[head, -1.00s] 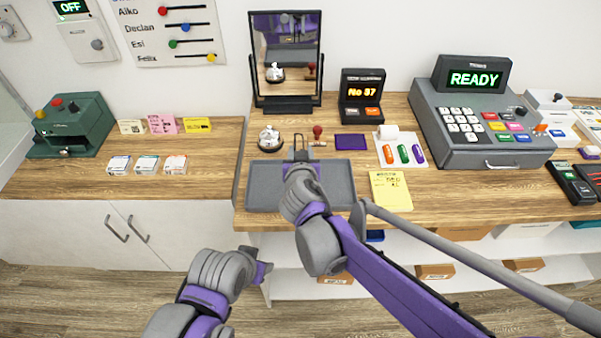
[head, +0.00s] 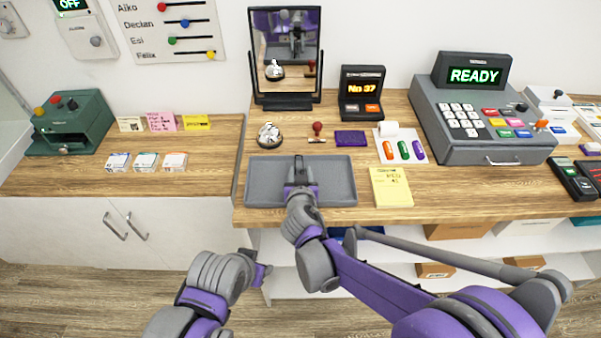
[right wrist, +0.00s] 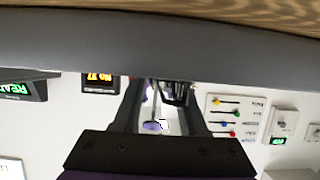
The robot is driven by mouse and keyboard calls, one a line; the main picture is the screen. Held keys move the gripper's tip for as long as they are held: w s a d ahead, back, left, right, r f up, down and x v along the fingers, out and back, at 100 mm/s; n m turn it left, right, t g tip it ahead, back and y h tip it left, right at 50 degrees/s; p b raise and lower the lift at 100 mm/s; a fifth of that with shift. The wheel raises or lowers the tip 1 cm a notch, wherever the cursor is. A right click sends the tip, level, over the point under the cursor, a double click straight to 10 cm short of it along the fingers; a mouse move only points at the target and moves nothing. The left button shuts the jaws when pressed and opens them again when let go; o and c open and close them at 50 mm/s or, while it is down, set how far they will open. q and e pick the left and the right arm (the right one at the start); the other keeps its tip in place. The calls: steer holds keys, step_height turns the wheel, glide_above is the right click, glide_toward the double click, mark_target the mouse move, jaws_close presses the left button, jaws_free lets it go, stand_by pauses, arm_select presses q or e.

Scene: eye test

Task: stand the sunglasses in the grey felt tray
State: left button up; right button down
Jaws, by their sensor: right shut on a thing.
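The grey felt tray (head: 337,182) lies flat on the wooden counter; its near wall shows as a grey band (right wrist: 60,45) in the right wrist view, where the picture is upside down. My right gripper (head: 299,165) is over the middle of the tray and shut. A small dark thing between the fingers in the right wrist view seems to be the sunglasses (right wrist: 176,93); most of it is hidden. I cannot tell whether it touches the tray floor. My left gripper (head: 262,274) is low in front of the counter, and its jaws are too unclear to read.
Behind the tray stand a mirror (head: 287,50), a bell (head: 269,135), a stamp (head: 317,130) and a purple pad (head: 350,138). A yellow notepad (head: 391,187) lies close on its right. The counter's left edge is just beside the tray.

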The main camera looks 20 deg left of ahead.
steer(key=shift+c, duration=2.2)
jaws_free()
steer(key=shift+f, duration=0.1)
steer(key=shift+s+r, duration=0.1)
steer(key=shift+r, duration=0.15)
steer(key=v, duration=1.1)
steer(key=shift+s+d+r+p, duration=0.1)
steer(key=shift+s+p, duration=0.2)
steer(key=shift+s, duration=0.05)
steer(key=s+d+f+m+g+h, duration=0.1)
steer(key=s+d+f+g+h, duration=0.1)
steer(key=d, duration=0.9)
steer(key=s+d+f+m+g+h, duration=0.1)
steer(key=s+d+m+g+h, duration=0.15)
steer(key=d, duration=0.95)
steer(key=s+d+f+g, duration=0.3)
steer(key=s+d, duration=0.3)
steer(key=s, duration=0.5)
steer(key=shift+s+d+y, duration=0.25)
steer(key=shift+s+y, duration=0.1)
steer(key=shift+s, duration=0.05)
